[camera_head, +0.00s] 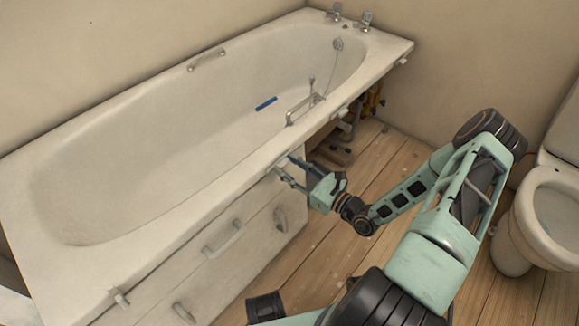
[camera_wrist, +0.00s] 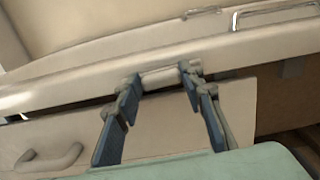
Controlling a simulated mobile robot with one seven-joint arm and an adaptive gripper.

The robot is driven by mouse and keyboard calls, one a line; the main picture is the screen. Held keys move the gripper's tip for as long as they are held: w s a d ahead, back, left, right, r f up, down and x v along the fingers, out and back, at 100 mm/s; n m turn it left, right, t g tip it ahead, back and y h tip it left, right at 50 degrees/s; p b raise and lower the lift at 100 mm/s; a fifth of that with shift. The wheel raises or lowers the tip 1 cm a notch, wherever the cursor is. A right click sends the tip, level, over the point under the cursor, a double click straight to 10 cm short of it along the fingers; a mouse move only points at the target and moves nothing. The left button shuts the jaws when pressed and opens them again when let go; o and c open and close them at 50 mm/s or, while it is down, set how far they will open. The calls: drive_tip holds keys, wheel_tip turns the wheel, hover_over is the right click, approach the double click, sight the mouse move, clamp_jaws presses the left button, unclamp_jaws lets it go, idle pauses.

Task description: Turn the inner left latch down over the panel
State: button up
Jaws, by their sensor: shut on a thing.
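The white inner left latch (camera_wrist: 159,77) is at the underside of the bath rim, at the top edge of the panel. It shows as a short pale bar between my fingertips in the wrist view. My gripper (camera_head: 284,172) reaches in from the right in the head view, its fingers on either side of the latch and shut on it. In the head view my fingers mostly hide the latch. The white panel (camera_head: 255,245) stands under the rim at the left part of the bath front. How far the latch overlaps the panel is hard to tell.
Another latch (camera_head: 120,297) is at the rim's left end, and one (camera_head: 403,62) at the far right. The panel carries several handles, one (camera_head: 222,240) near its middle. Right of the panel the bath front is open, with pipes (camera_head: 374,100). A toilet (camera_head: 545,215) stands at right.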

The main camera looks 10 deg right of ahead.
drive_tip(key=n+p, duration=0.1)
drive_tip(key=n, duration=0.2)
drive_tip(key=shift+r+n+p, duration=0.1)
drive_tip(key=shift+n+p, duration=0.2)
drive_tip(key=n+p, duration=0.1)
drive_tip(key=n, duration=0.3)
drive_tip(key=shift+s+a+n+p, duration=0.1)
drive_tip(key=shift+n+p, duration=0.2)
drive_tip(key=shift+p, duration=0.05)
drive_tip(key=n+p, duration=0.1)
drive_tip(key=n, duration=0.3)
drive_tip(key=shift+f+n+p, duration=0.15)
drive_tip(key=shift+n+p, duration=0.25)
drive_tip(key=shift+n, duration=0.5)
drive_tip(key=shift+f+n+p, duration=0.15)
drive_tip(key=shift+n+p, duration=0.2)
drive_tip(key=shift+n, duration=0.55)
drive_tip(key=o, duration=1.2)
drive_tip(key=shift+c, duration=0.2)
drive_tip(key=shift+s, duration=0.1)
